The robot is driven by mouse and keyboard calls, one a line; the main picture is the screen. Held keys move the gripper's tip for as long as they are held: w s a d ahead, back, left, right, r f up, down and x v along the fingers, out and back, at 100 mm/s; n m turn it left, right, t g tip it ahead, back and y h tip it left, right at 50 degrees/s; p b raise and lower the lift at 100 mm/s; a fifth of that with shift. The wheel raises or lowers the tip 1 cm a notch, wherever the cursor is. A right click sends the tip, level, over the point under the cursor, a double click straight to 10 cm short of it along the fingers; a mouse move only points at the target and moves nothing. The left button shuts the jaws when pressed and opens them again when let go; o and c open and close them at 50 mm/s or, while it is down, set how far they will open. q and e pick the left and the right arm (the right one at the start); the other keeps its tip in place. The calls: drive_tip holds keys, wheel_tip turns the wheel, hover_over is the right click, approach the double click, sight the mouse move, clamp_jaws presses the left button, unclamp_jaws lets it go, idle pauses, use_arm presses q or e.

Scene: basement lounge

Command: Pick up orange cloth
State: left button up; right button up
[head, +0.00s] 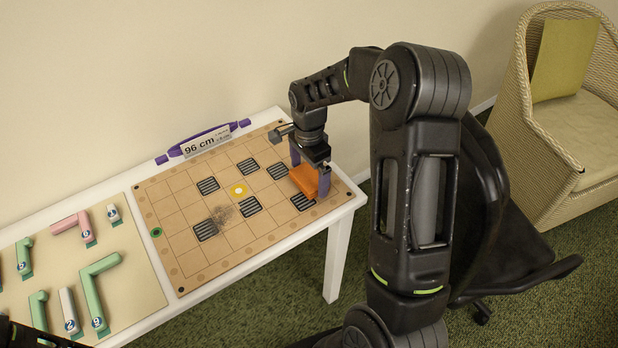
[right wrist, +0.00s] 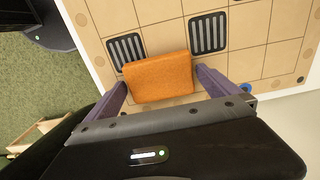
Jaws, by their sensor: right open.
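The orange cloth (head: 305,180) lies as a folded block near the right end of the wooden grid board (head: 180,228) on the white table. In the right wrist view the cloth (right wrist: 158,75) sits between the two purple fingers. My right gripper (head: 310,179) is open around the cloth, one finger at each side. In the right wrist view small gaps seem to show beside the cloth; I cannot tell whether either finger touches it. At the lower left edge of the head view a dark part of my left arm shows; the left gripper cannot be made out.
The board carries several striped dark squares (head: 207,186), a yellow disc (head: 239,190) and a dark smudge (head: 222,213). A purple-handled "96 cm" sign (head: 205,139) stands behind it. A mat with green (head: 95,290) and pink pieces lies left. A wicker armchair (head: 570,130) stands right.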

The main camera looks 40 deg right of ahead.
drive_tip(key=shift+c, duration=0.2)
idle(0.3)
drive_tip(key=c, duration=1.1)
